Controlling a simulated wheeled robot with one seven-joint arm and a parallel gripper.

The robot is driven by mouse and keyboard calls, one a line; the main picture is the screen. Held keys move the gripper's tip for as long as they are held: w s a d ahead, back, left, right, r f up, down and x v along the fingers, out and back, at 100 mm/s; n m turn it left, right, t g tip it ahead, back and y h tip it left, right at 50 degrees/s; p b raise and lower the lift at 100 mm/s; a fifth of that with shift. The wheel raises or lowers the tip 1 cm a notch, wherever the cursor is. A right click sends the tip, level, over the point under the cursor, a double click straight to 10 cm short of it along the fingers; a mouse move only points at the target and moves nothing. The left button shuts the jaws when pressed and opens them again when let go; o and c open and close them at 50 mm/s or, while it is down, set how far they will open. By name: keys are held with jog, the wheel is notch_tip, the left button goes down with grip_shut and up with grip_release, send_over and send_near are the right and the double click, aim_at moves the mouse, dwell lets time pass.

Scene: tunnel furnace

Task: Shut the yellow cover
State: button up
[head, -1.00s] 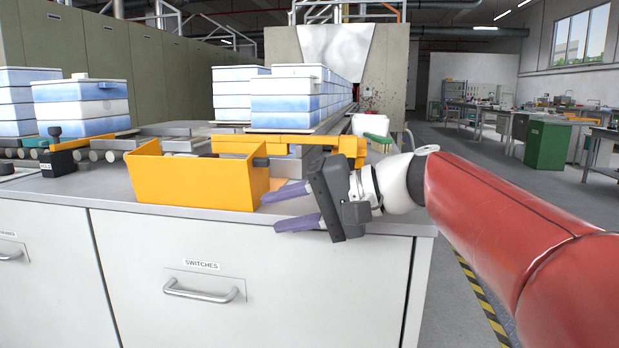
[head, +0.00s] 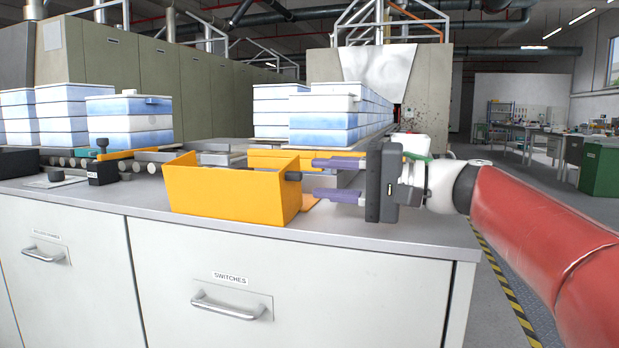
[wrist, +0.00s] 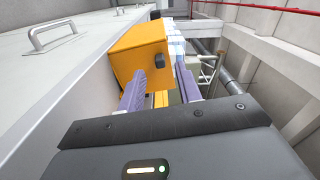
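The yellow cover (head: 225,190) looks like a yellow open-topped box shape on the front of the grey counter. It also shows in the wrist view (wrist: 138,52). A dark knob (head: 293,176) sticks out from its right side. My gripper (head: 316,178) is just right of the cover, its purple fingers pointing left, one above the other in the head view. The fingers are apart with nothing seen between them, and their tips are close to the knob. I cannot tell whether they touch. A yellow bar (head: 283,160) lies behind the cover, partly hidden by the fingers.
The counter (head: 380,236) has drawers below; its right edge is beneath my gripper. A black switch block (head: 102,172) stands left of the cover. Blue-white stacked blocks (head: 323,118) stand behind on the line. A green-topped white container (head: 411,146) is behind my gripper.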

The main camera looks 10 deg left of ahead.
aim_at(301, 177)
jog(key=shift+w+a, duration=0.15)
jog(key=shift+a, duration=1.85)
grip_shut()
